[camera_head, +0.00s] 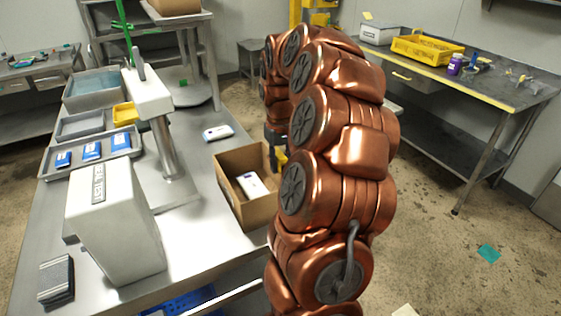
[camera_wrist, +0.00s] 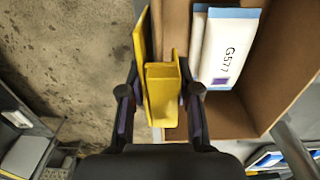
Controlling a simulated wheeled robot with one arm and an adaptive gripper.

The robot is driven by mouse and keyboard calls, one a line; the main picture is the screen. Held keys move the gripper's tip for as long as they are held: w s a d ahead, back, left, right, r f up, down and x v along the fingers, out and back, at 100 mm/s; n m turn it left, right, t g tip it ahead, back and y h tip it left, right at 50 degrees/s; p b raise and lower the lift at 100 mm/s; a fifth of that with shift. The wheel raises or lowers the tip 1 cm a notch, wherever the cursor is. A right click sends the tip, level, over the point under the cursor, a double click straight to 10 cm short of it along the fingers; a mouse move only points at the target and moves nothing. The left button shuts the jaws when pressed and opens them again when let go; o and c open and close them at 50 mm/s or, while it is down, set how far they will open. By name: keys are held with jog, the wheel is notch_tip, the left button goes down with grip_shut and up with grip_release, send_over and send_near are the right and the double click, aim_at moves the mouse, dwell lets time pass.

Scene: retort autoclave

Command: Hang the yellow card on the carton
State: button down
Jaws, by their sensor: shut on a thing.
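The yellow card (camera_wrist: 160,85) is a folded piece with a tall flat plate on its left and a short tab on its right. My gripper (camera_wrist: 160,92) is shut on it, with a dark finger on each side. The open brown carton (camera_wrist: 282,65) stands on the steel table in the head view (camera_head: 232,160). The card is at the carton's near wall in the wrist view, its plate on the outer side and its tab towards the inside. I cannot tell whether it rests on the rim. In the head view my arm hides most of the gripper; a bit of yellow (camera_head: 282,158) shows.
White packs (camera_wrist: 230,50) with blue ends, one marked G577, lie in the carton. A white device (camera_head: 217,132) lies behind it on the steel table (camera_head: 200,255). A grey-white machine (camera_head: 112,220) and a post scale (camera_head: 150,95) stand to the left. Floor is open beyond the carton.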

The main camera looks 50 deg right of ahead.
jog(key=shift+f, duration=0.25)
jog(key=c, duration=0.7)
grip_release()
jog(key=shift+c, duration=0.2)
jog(key=shift+r, duration=0.15)
notch_tip(320, 180, up, 11)
jog(key=shift+w+r, duration=0.1)
jog(key=shift+a+r, duration=0.1)
jog(key=shift+r, duration=0.2)
